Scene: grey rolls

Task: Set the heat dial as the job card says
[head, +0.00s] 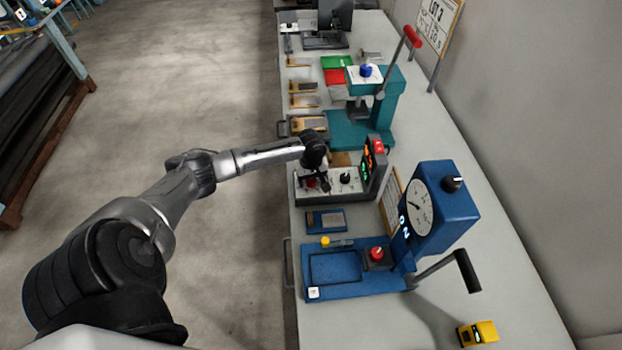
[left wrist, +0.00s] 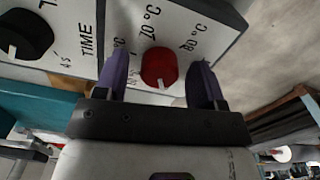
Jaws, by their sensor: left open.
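The red heat dial (left wrist: 159,66) sits on a white control panel between my left gripper's purple fingers (left wrist: 160,82). The fingers are open, one on each side of the dial; I cannot tell whether they touch it. A pale mark shows at the dial's lower edge in the left wrist view. Printed labels around it include 70 °C and 80 °C; another at the left is partly hidden. In the head view my left gripper (head: 318,179) is over the control box (head: 330,196). The job card (head: 438,24) at the back right reads LOT 3; its other lines are too small to read surely. My right gripper is not seen.
A black TIME dial (left wrist: 28,34) is beside the heat dial. A display (head: 369,162) with lit digits stands at the box's right. A teal press (head: 388,110) is behind, and a blue press (head: 430,215) with a gauge is in front. A yellow device (head: 478,333) lies at the near right.

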